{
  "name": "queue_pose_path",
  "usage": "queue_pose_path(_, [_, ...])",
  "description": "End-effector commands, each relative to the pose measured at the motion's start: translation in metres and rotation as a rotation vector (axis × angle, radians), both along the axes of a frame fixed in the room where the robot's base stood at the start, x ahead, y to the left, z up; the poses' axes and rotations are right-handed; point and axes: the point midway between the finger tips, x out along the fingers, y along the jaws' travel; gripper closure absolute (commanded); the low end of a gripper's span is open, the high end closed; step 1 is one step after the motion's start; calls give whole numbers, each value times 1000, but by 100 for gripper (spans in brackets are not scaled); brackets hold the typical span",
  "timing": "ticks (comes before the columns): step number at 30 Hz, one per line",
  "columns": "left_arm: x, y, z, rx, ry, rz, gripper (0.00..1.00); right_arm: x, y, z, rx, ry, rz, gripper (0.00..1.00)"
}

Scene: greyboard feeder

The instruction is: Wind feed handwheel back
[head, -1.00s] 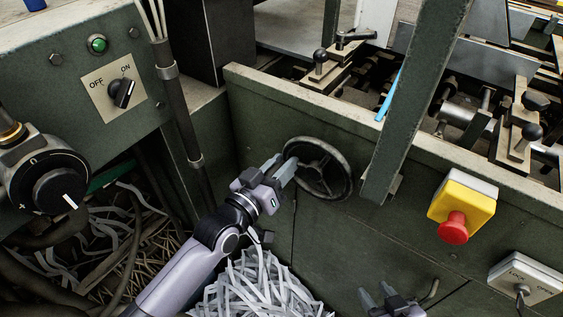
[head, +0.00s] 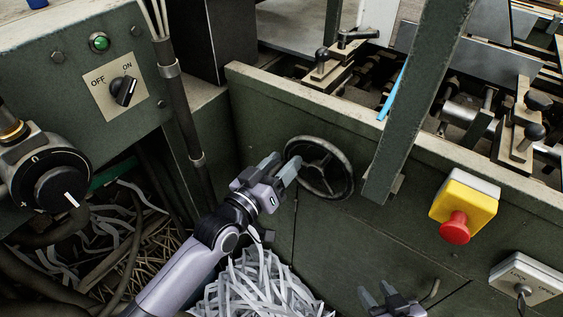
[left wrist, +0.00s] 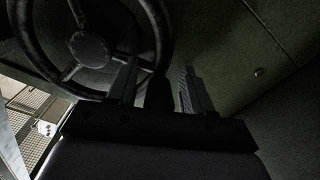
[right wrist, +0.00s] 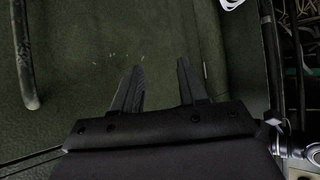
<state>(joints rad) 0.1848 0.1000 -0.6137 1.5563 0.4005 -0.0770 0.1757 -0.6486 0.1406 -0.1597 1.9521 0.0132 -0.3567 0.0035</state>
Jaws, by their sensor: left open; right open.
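The feed handwheel (head: 341,166) is a dark, spoked wheel on the green front panel. In the left wrist view, its rim, spokes and hub (left wrist: 89,48) fill the upper left. My left gripper (head: 281,167) is open at the wheel's left rim. In the left wrist view, a dark upright piece, perhaps the wheel's handle (left wrist: 159,94), stands between the open fingers; whether they touch it I cannot tell. My right gripper (head: 381,297) is open and empty, low in front of the panel; its fingers (right wrist: 158,88) face bare green panel.
A yellow box with a red button (head: 454,228) and a grey lock switch box (head: 527,280) are on the panel to the right. A green post (head: 409,125) rises just right of the wheel. Shredded paper strips (head: 258,287) lie below my left arm.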

Motion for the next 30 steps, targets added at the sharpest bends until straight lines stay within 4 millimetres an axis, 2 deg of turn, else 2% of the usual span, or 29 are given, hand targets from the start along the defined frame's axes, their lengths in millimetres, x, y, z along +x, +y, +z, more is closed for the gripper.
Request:
queue_pose_path(15, [-51, 38, 0, -1, -1, 2, 49, 0, 0, 2, 0, -1, 0, 57])
queue_pose_path(30, [-55, 42, 1, -2, -1, 2, 49, -1, 0, 1, -1, 1, -1, 57])
